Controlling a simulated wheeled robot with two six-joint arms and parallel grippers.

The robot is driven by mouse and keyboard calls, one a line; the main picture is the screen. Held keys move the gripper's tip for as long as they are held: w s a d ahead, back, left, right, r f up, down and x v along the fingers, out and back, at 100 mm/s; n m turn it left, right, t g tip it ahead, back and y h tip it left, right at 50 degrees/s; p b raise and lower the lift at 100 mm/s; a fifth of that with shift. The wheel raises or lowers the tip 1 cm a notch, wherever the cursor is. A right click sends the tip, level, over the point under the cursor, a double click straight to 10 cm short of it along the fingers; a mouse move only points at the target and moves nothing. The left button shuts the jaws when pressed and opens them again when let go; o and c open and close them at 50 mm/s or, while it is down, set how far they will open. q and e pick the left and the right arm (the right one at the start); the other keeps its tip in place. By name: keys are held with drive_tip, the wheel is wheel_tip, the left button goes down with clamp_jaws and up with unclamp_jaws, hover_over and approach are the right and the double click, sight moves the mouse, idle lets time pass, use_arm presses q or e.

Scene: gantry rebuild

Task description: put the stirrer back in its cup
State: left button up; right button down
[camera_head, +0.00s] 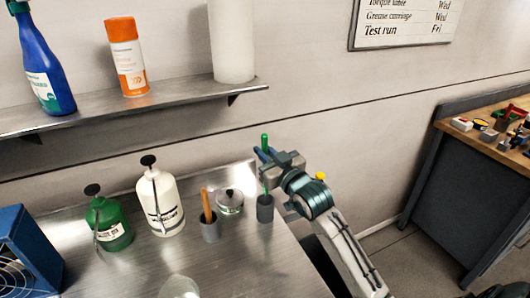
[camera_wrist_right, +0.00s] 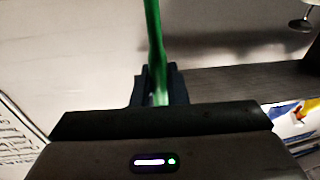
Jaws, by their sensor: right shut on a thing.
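The green stirrer (camera_head: 264,140) stands about upright in my right gripper (camera_head: 265,157), whose jaws are shut on it. In the right wrist view, the stirrer (camera_wrist_right: 154,40) runs up from between the dark fingers (camera_wrist_right: 159,88). A small dark grey cup (camera_head: 265,210) stands near the right edge of the metal table, below the gripper. The stirrer's lower part comes down to the cup's mouth; I cannot tell whether its tip is inside or just above. My left gripper is not in view.
Left of the cup are a glass jar with a lid (camera_head: 229,202), a grey cup (camera_head: 210,230) with an orange-brown handle, a white pump bottle (camera_head: 161,205) and a green one (camera_head: 112,228). A blue fan-like box (camera_head: 25,250) stands far left. A wall shelf (camera_head: 180,97) hangs above.

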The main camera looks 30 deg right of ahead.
drive_tip(key=shift+f+b, duration=0.6)
drive_tip(key=shift+f, duration=0.9)
drive_tip(key=shift+f+b, duration=1.1)
drive_tip(key=shift+f, duration=0.95)
drive_tip(key=c, duration=1.4)
unclamp_jaws()
drive_tip(key=shift+o, duration=0.2)
drive_tip(key=s+d+f+b, duration=0.1)
drive_tip(key=s+b, duration=0.1)
drive_tip(key=s, duration=0.8)
drive_tip(key=shift+s+b, duration=0.3)
drive_tip(key=shift+s, duration=0.05)
